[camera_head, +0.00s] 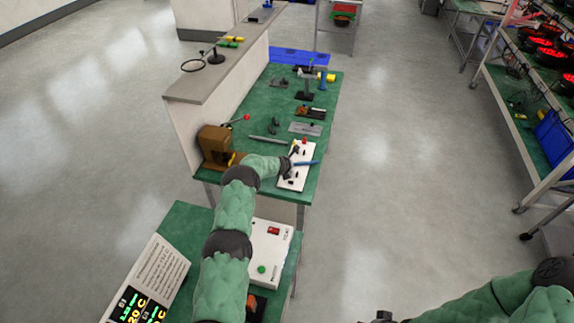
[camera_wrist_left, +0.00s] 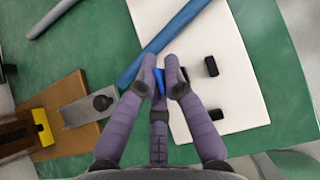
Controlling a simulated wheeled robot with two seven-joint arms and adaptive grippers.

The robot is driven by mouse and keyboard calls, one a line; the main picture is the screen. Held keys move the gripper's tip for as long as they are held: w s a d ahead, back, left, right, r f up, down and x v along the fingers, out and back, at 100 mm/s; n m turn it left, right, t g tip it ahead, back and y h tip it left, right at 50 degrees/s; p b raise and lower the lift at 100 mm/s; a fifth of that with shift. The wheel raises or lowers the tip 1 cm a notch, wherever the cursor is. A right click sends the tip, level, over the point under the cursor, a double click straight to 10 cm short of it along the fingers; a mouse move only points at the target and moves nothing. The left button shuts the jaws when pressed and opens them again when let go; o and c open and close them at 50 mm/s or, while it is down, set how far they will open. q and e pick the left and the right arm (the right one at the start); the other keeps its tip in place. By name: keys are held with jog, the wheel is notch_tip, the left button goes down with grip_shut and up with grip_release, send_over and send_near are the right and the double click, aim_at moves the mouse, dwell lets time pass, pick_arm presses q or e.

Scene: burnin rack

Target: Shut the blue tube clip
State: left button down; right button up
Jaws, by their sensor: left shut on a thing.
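My left gripper (camera_wrist_left: 160,66) is over the white board (camera_wrist_left: 235,70), with its two fingertips close together. A small blue piece (camera_wrist_left: 160,80), which looks like the blue tube clip, shows between the fingers, and they are shut on it. The fingers hide most of it, so how far it is closed cannot be told. A blue tube (camera_wrist_left: 180,28) lies slantwise across the board just beyond the fingertips. In the head view the left gripper (camera_head: 289,163) is small beside the blue tube (camera_head: 306,163). My right arm shows at the lower right; its fingers are not visible.
Black blocks (camera_wrist_left: 211,66) stand on the board right of the fingers. A grey rod (camera_wrist_left: 52,18) lies at the upper left. A brown wooden fixture (camera_wrist_left: 60,115) with a metal plate is to the left. A brown press (camera_head: 214,146) stands at the bench's left edge.

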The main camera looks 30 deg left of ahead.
pick_arm(q)
jog(key=shift+d, duration=0.15)
jog(key=shift+w+d+m+y+b, duration=0.15)
jog(key=shift+m+y+b, duration=0.15)
jog(key=shift+y, duration=0.2)
jog(key=shift+d+f+m+y+b, duration=0.15)
jog(key=shift+d+m+y+b, duration=0.2)
jog(key=shift+y+b, duration=0.4)
jog(key=shift+d+m+g+y+b, duration=0.15)
jog(key=shift+m+g+y+b, duration=0.15)
jog(key=shift+b, duration=0.35)
jog(key=shift+w, duration=0.1)
jog(key=c, duration=1.3)
grip_release()
jog(key=shift+r, duration=0.2)
